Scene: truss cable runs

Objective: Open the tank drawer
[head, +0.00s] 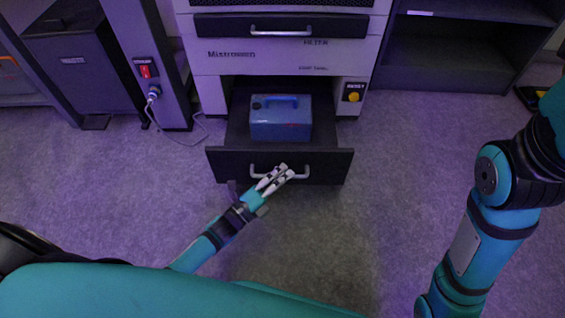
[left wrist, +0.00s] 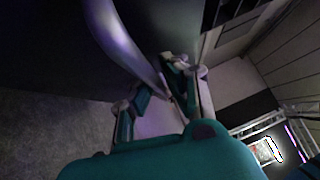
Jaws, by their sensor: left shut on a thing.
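The tank drawer (head: 225,165) is at the bottom of the grey machine and stands pulled out toward me. A blue tank (head: 280,123) with a handle on top sits inside it. My left gripper (head: 278,175) is shut on the drawer's grey bar handle (head: 300,176), near the middle of the drawer front. In the left wrist view the handle (left wrist: 125,45) runs as a pale curved bar to the fingers of my left gripper (left wrist: 168,97). My right arm shows at the right, but its gripper is out of view.
A closed filter drawer (head: 215,27) is above. A yellow knob (head: 353,97) is right of the drawer opening, and a red switch (head: 145,71) is on a post at left with a cable (head: 160,125) hanging to the floor. The carpet (head: 370,200) around the drawer is clear.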

